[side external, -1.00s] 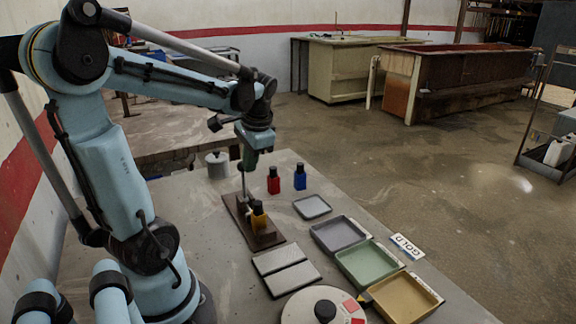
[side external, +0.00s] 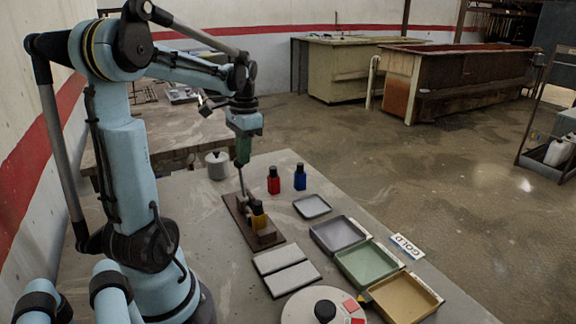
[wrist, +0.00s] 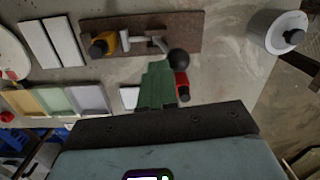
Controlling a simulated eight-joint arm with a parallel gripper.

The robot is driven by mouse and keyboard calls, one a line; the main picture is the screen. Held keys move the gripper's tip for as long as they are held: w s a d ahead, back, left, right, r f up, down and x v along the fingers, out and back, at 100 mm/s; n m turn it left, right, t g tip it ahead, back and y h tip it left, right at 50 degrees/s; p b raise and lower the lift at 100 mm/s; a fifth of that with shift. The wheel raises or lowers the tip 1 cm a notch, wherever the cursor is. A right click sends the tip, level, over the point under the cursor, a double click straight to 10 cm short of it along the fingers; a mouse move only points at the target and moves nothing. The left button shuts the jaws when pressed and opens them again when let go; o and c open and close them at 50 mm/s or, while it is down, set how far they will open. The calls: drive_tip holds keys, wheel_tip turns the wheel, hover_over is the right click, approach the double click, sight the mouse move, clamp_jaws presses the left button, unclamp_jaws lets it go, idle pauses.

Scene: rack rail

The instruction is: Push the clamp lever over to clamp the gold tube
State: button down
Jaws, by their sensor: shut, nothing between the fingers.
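The gold tube (side external: 259,219), with a black cap, sits in the clamp fixture on a brown base plate (side external: 235,213). It also shows in the wrist view (wrist: 108,42), lying at the left part of the plate. The clamp lever (side external: 242,182) is a thin metal rod standing up from the plate's far part. Its black ball knob (wrist: 178,62) is plain in the wrist view. My gripper (side external: 242,162), with green fingers, is shut and empty at the lever's top. In the wrist view its fingertips (wrist: 157,68) are beside the knob; I cannot tell whether they touch it.
A red bottle (side external: 273,181) and a blue bottle (side external: 300,178) stand right of the fixture. A grey lidded pot (side external: 217,166) stands behind it. Pale flat plates (side external: 277,258), a small tray (side external: 312,206), coloured trays (side external: 366,264) and a GOLD label (side external: 406,246) lie nearer the front.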

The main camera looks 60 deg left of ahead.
drive_tip(key=a+f, duration=0.4)
drive_tip(key=a, duration=0.5)
drive_tip(key=shift+a, duration=0.25)
drive_tip(key=shift+f, duration=0.2)
drive_tip(key=shift+r, duration=0.1)
idle(0.3)
